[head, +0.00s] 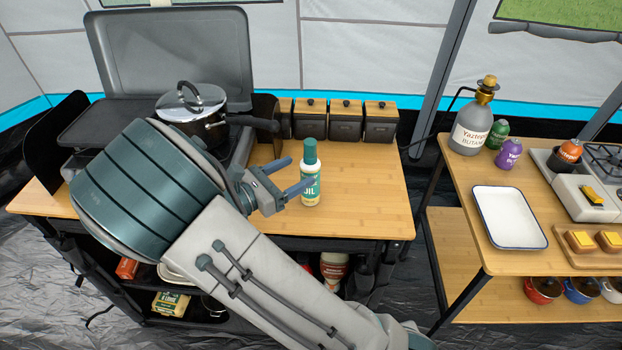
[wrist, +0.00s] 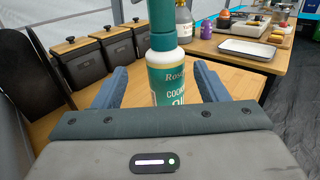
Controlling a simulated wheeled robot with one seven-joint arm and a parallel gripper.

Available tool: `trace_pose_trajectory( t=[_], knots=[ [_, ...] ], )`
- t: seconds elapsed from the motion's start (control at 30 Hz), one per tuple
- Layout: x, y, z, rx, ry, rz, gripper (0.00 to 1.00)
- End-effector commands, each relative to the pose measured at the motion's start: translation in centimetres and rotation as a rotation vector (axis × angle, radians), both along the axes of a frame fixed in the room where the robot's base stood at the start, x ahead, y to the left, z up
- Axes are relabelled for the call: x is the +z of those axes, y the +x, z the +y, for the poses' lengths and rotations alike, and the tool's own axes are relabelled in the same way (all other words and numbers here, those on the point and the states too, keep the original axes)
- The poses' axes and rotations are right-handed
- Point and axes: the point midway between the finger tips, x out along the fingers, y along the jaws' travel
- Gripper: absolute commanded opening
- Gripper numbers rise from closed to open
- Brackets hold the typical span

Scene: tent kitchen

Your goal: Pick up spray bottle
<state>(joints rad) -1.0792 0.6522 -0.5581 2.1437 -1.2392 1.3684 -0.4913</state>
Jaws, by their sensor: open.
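The spray bottle (head: 311,179) is white with a teal cap and a green label reading "OIL". It stands upright on the left wooden table (head: 368,210), near its front edge. In the wrist view the bottle (wrist: 169,70) stands centred between the two blue fingers. My gripper (head: 298,174) is open, with its fingers level with the bottle, one on each side in the wrist view (wrist: 164,88). I cannot tell whether a finger touches the bottle. The bottle's lower part is hidden behind my gripper's body in the wrist view.
A stove with a lidded pot (head: 193,108) stands behind my arm. Several dark canisters (head: 345,121) line the table's back. A right table holds a butane bottle (head: 470,128), a white tray (head: 508,217) and burners. A gap separates the tables. The table right of the bottle is clear.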

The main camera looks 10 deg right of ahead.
Motion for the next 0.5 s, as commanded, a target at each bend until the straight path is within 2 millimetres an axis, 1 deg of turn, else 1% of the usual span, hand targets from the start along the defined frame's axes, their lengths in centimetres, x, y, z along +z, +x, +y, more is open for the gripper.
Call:
trace_pose_trajectory(
  t=[0.1,0.23,0.33,0.5],
  knots=[
    [0.0,0.2,-1.9,-0.005,-0.003,0.002,0.67],
    [0.0,0.8,-3.7,-0.005,-0.003,0.001,0.67],
    [-0.1,1.1,-4.5,-0.003,-0.002,0.001,0.67],
    [-0.1,1.3,-4.7,-0.002,0.0,0.001,0.67]
  ],
)
